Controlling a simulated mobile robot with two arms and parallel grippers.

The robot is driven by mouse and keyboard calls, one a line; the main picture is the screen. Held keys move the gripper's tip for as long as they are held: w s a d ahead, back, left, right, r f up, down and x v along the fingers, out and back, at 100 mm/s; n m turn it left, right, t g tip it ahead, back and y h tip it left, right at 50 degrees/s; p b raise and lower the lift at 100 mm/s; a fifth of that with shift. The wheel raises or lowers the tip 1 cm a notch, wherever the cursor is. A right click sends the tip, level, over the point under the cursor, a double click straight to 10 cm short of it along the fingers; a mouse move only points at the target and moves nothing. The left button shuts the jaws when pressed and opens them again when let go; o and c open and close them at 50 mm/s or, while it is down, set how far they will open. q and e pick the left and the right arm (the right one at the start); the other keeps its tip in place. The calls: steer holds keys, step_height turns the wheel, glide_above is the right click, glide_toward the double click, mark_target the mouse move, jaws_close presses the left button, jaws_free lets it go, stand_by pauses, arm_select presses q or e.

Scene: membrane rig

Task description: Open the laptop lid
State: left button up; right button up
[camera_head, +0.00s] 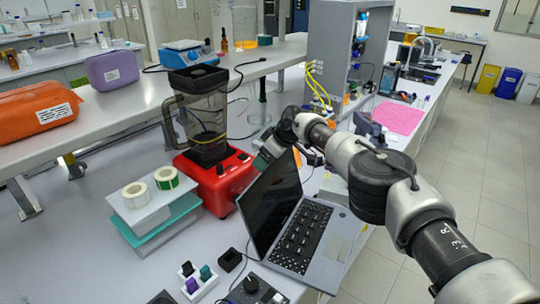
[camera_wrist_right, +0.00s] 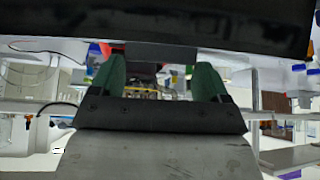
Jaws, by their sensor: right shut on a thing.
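The laptop stands on the bench in the head view, its keyboard base (camera_head: 300,238) flat and its dark screen lid (camera_head: 268,208) standing steeply up from the base. My right gripper (camera_head: 265,158) is at the lid's upper edge, with a green finger showing there. In the right wrist view my right gripper (camera_wrist_right: 160,68) shows two green fingers, and a dark surface fills the top of the picture. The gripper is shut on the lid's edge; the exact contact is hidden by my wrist. My left gripper is not in view.
A red blender (camera_head: 213,180) stands just behind and left of the lid. White and teal boxes (camera_head: 150,205) with tape rolls lie further left. Small vials in a rack (camera_head: 198,278) and a black knobbed device (camera_head: 250,288) sit in front. The aisle floor (camera_head: 480,150) is free.

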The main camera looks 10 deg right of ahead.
steer(key=shift+f, duration=0.2)
steer(key=o, duration=1.2)
steer(key=shift+d, duration=0.1)
steer(key=shift+o, duration=0.2)
steer(key=shift+r, duration=0.1)
steer(key=shift+r, duration=0.1)
steer(key=shift+p+v, duration=0.4)
steer(key=shift+v, duration=0.45)
steer(key=b+v, duration=0.2)
steer(key=v, duration=0.7)
